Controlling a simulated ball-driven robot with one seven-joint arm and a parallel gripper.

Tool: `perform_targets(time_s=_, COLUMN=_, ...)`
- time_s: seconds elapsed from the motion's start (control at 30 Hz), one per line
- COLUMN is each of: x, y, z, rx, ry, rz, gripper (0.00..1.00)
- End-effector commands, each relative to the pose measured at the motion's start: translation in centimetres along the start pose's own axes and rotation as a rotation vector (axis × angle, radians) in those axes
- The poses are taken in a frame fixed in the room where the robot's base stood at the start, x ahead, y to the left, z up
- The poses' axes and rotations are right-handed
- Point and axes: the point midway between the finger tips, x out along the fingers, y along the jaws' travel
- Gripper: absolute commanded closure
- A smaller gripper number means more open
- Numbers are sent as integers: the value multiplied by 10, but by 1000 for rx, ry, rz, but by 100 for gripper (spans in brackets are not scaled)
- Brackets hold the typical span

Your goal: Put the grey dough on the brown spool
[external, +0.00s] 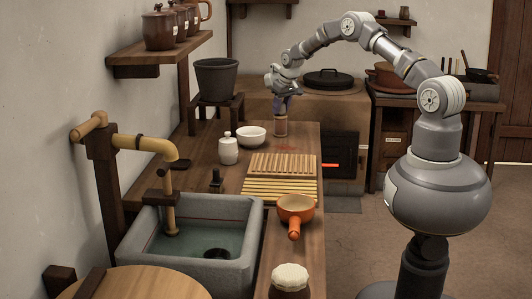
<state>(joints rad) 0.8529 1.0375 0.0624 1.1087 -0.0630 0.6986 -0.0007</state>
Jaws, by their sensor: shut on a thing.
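My gripper (284,97) points down over the back part of the wooden counter. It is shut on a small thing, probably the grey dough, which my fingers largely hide.
Slatted racks (283,164), an orange pan (296,209) and a stone sink (190,238) are nearer. A dark pot (217,80) stands behind left; a black lidded pan (328,78) sits behind.

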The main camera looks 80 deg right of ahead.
Motion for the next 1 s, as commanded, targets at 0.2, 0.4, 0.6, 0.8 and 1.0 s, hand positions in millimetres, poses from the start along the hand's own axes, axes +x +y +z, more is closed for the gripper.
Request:
perform_targets(time_s=0.2, x=2, y=0, z=1, rx=0, ry=0, rz=0, gripper=40)
perform_targets(time_s=0.4, x=2, y=0, z=1, rx=0, ry=0, rz=0, gripper=33)
perform_targets(time_s=0.6, x=-4, y=0, z=-1, rx=0, ry=1, rz=0, gripper=33)
perform_targets(time_s=0.8, x=-45, y=0, z=-2, rx=0, ry=3, rz=0, gripper=33)
perform_targets(time_s=1.0, x=-92, y=0, z=-2, rx=0, ry=2, rz=1, gripper=33)
